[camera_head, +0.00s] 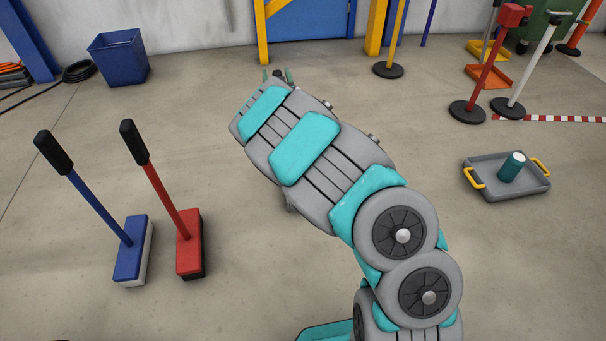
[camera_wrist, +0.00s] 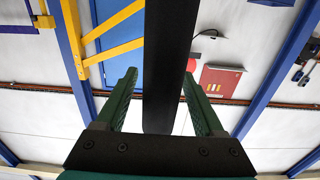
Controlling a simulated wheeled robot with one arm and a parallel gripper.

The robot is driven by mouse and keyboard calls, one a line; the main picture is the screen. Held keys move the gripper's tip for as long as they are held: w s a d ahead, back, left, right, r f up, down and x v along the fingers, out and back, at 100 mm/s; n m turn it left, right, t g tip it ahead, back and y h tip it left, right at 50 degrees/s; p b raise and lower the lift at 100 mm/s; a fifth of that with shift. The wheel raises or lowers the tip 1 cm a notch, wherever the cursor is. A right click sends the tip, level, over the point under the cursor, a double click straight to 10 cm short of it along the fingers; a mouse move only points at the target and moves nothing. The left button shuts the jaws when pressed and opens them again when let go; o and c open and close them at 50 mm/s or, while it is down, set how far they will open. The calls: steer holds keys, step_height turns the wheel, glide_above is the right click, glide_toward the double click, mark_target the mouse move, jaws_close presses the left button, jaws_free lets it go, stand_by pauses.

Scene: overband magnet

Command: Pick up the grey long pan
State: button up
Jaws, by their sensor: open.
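My gripper (camera_head: 277,75) shows only by its green fingertips beyond my forearm in the head view. In the wrist view my gripper (camera_wrist: 159,76) is open. A long dark bar (camera_wrist: 170,60) runs between its fingers from the top edge, with its blunt end near the palm. It looks like a black handle grip; I cannot tell whether either finger touches it. No grey long pan is clearly seen. A small grey piece (camera_head: 291,208) shows under my arm in the head view, and my arm hides whatever it belongs to.
A blue broom (camera_head: 131,250) and a red broom (camera_head: 189,245) stand upright at left. A grey tray (camera_head: 482,165) with yellow handles holds a teal cylinder (camera_head: 511,167) at right. A blue bin (camera_head: 118,57) and several posts stand farther back. Floor between is clear.

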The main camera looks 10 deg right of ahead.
jaws_close()
stand_by(0.6)
stand_by(0.8)
